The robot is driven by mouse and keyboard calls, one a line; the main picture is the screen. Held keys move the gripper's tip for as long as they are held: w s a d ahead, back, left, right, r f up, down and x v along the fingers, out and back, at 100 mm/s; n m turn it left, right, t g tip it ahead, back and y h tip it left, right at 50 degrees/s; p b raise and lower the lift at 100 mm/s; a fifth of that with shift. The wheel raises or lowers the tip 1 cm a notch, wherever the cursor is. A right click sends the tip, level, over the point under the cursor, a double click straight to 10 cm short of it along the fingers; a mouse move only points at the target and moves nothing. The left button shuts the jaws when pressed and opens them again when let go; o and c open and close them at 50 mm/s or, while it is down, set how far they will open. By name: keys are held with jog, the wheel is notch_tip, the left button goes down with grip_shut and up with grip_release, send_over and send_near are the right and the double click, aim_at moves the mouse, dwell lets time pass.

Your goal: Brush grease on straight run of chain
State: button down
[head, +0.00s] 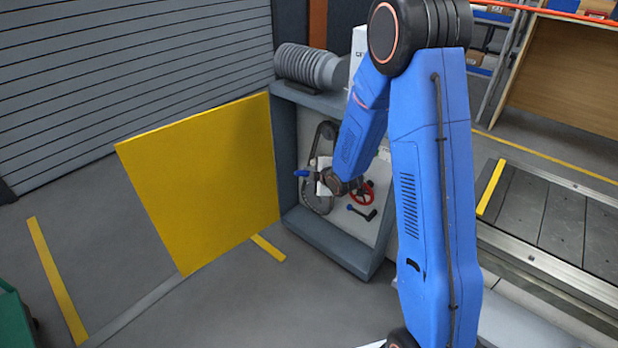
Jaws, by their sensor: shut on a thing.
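The dark chain loop (307,192) stands upright inside the open cabinet, running from a small upper wheel to a larger one below. My gripper (319,184) is at the chain's right side, partly covering its straight run. It is shut on a small tool with a blue handle (301,173), apparently the brush, which sticks out to the left across the chain. The brush's bristles cannot be made out, so I cannot tell whether they touch the chain. Any grease is too small to see.
The yellow door (205,180) stands wide open left of the grey cabinet frame (330,246). A red handwheel (362,192) and a dark lever with a blue end (362,212) are close by my gripper. A motor (308,66) sits on top. The slat conveyor (560,220) is at right.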

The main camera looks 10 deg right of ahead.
notch_tip(320, 180, up, 14)
dwell(2.1)
notch_tip(320, 180, down, 28)
jog(key=shift+f, duration=0.2)
dwell(4.2)
